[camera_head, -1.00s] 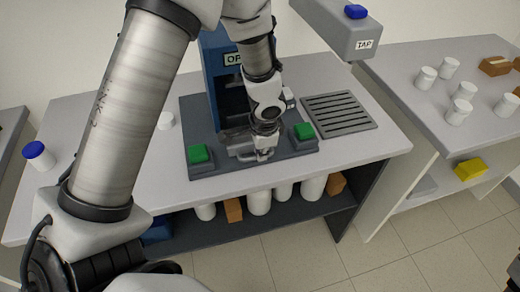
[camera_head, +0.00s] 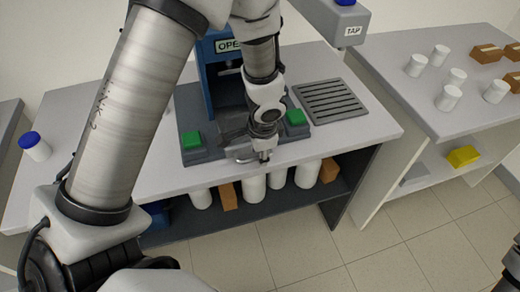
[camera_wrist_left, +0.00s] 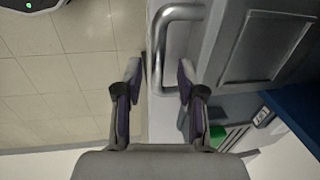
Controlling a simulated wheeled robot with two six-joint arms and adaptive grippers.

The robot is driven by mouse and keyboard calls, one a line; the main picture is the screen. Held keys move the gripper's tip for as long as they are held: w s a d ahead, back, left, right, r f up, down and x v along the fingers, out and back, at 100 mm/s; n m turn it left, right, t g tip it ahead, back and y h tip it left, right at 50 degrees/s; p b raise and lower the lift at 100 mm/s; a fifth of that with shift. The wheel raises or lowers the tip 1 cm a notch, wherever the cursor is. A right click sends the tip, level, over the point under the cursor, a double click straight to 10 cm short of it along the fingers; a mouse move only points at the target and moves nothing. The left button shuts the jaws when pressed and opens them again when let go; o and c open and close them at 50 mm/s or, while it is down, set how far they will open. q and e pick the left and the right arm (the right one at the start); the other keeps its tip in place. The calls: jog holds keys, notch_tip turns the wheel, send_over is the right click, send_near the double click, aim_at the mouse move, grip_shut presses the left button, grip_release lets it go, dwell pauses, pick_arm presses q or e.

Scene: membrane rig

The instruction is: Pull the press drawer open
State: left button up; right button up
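The blue press (camera_head: 222,85) with its grey base stands on the bench, a green button (camera_head: 192,140) on each side. Its grey drawer (camera_head: 238,148) sticks out between the buttons at the front. In the left wrist view the drawer (camera_wrist_left: 262,45) has a shallow recess and a metal U-shaped handle (camera_wrist_left: 157,60). My left gripper (camera_wrist_left: 160,78) is open, a finger on each side of the handle bar, with a visible gap at the right finger. In the head view the left gripper (camera_head: 262,154) partly hides the drawer and handle. A dark part of my right gripper (camera_head: 508,274) shows at the lower right corner.
A slotted grey plate (camera_head: 330,101) lies right of the press, and the TAP unit (camera_head: 338,22) overhangs behind it. A blue-capped jar (camera_head: 35,146) stands at the left. Jars and brown boxes fill the shelf below. The floor in front of the bench is clear.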

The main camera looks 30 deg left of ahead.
pick_arm(q)
notch_tip(320, 180, up, 12)
jog(key=s+d, duration=0.1)
jog(key=shift+d+f, duration=0.2)
jog(key=shift+d, duration=0.1)
jog(key=shift+s, duration=0.1)
